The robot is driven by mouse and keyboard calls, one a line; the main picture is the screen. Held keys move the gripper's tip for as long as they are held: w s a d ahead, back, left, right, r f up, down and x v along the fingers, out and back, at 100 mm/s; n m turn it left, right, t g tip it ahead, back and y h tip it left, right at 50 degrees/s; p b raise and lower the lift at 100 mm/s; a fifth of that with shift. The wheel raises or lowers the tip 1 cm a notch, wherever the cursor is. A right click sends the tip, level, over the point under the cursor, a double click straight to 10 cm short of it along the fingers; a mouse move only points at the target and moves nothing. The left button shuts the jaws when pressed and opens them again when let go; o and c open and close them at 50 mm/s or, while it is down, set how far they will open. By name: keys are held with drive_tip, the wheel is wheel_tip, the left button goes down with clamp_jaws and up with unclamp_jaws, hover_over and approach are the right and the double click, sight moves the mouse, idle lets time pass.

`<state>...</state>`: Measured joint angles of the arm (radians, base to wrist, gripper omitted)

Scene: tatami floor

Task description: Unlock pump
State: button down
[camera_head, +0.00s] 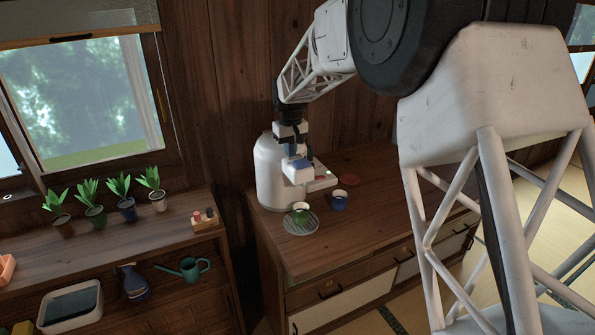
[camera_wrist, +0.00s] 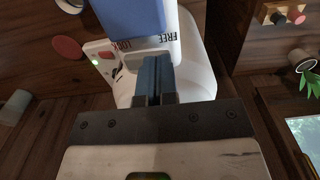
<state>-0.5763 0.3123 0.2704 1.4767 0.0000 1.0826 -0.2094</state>
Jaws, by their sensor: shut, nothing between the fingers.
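The white pump pot (camera_head: 268,172) stands at the back left of the wooden cabinet top, against the wall. My gripper (camera_head: 297,163) is over its top and partly hides it in the head view. In the wrist view, my gripper (camera_wrist: 153,80) is shut and empty, with its fingertips close to the white top of the pot. A blue block (camera_wrist: 133,18) on the pot lies just beyond the fingers. The upside-down words FREE and LOCK (camera_wrist: 146,42) show between the block and the fingertips. I cannot tell whether the fingertips touch the pot.
A green cup (camera_head: 301,210) stands on a round grate (camera_head: 301,226) in front of the pot. A blue cup (camera_head: 338,201) and a red disc (camera_head: 349,180) are to the right. Potted plants (camera_head: 121,195) line the left shelf.

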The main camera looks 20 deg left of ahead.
drive_tip(key=shift+f, duration=0.15)
idle(0.3)
drive_tip(key=shift+r, duration=3.5)
drive_tip(key=shift+d, duration=0.1)
